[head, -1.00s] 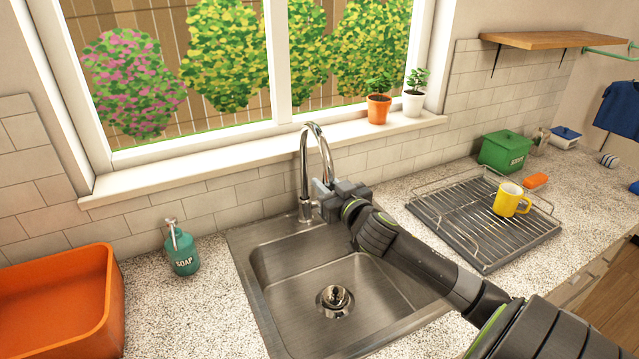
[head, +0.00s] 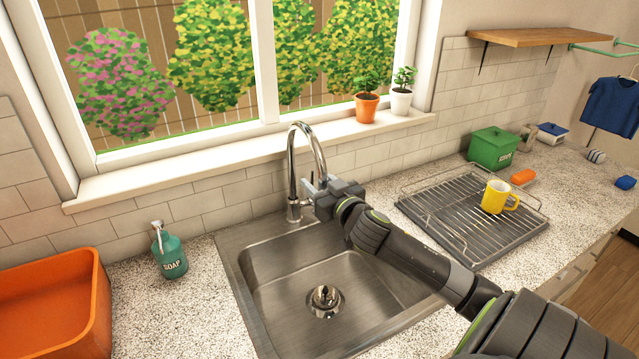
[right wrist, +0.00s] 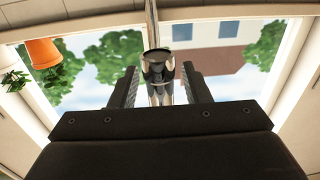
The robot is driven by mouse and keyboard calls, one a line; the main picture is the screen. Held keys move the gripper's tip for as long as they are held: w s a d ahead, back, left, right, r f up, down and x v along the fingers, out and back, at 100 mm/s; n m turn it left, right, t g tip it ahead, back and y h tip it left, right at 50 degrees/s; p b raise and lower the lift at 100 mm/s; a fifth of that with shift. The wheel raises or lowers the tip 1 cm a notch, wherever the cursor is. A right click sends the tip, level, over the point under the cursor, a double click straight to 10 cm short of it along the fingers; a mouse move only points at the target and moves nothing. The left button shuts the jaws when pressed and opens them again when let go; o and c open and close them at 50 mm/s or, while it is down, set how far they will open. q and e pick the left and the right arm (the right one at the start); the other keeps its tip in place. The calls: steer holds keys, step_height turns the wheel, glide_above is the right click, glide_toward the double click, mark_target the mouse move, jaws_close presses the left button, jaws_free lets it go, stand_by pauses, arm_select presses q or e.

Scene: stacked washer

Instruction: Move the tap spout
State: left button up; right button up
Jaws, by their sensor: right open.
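The chrome tap (head: 293,170) stands at the back edge of the sink, its curved spout arching over to the right. My right gripper (head: 318,188) is at the downward end of the spout, on the sink's right-back side. In the right wrist view the spout's end (right wrist: 158,68) sits between the two open fingers of the gripper (right wrist: 160,88), with a visible gap on each side. In the head view the gripper partly hides the spout's tip. My left gripper is not in view.
The steel sink (head: 262,262) lies below. A green soap bottle (head: 171,255) and an orange basin (head: 45,312) are at left. A drying rack (head: 470,222) with a yellow mug (head: 497,197) is at right. The window sill (head: 180,172) runs behind the tap.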

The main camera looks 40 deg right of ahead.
steer(key=shift+s, duration=0.15)
steer(key=shift+s+a, duration=0.1)
steer(key=shift+s, duration=0.15)
steer(key=s+a+b, duration=0.1)
steer(key=s+a, duration=0.2)
steer(key=s, duration=1.3)
steer(key=shift+s, duration=0.2)
